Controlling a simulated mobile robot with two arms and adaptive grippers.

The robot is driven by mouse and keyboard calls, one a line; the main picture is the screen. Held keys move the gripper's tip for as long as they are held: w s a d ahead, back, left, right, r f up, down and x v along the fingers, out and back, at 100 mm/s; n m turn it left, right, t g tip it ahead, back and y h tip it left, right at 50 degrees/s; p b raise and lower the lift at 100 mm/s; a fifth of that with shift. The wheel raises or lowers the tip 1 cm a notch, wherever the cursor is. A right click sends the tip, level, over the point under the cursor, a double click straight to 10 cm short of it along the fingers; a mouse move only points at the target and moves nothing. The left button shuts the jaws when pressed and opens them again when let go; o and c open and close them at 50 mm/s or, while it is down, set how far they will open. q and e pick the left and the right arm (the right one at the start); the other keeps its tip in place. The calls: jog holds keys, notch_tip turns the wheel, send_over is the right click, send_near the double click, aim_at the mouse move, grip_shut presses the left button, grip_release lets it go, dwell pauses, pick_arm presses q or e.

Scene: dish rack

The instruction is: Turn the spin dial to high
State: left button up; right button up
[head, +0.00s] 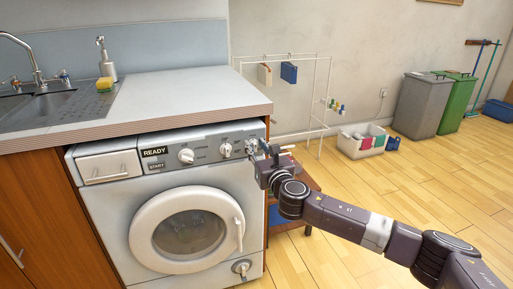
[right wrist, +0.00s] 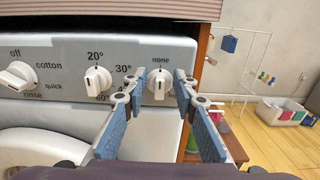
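The spin dial (right wrist: 158,85) is the rightmost white knob on the washing machine (head: 110,206) panel. In the right wrist view its grip stands upright below the word "none"; its other labels are mostly hidden by the fingers. My right gripper (right wrist: 161,82) is open, with one blue-padded finger on each side of the spin dial. Small gaps show between knob and fingertips; I cannot tell how deep they reach. In the head view my right gripper (head: 258,149) is at the panel's right end and covers most of that dial. My left gripper is not in view.
The temperature dial (right wrist: 97,80) sits close left of my fingers, and the program dial (right wrist: 18,76) further left. The countertop (head: 180,95) overhangs the panel. A low wooden stand (head: 303,176) and a drying rack (head: 328,95) are right of the machine.

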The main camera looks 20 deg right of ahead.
grip_shut()
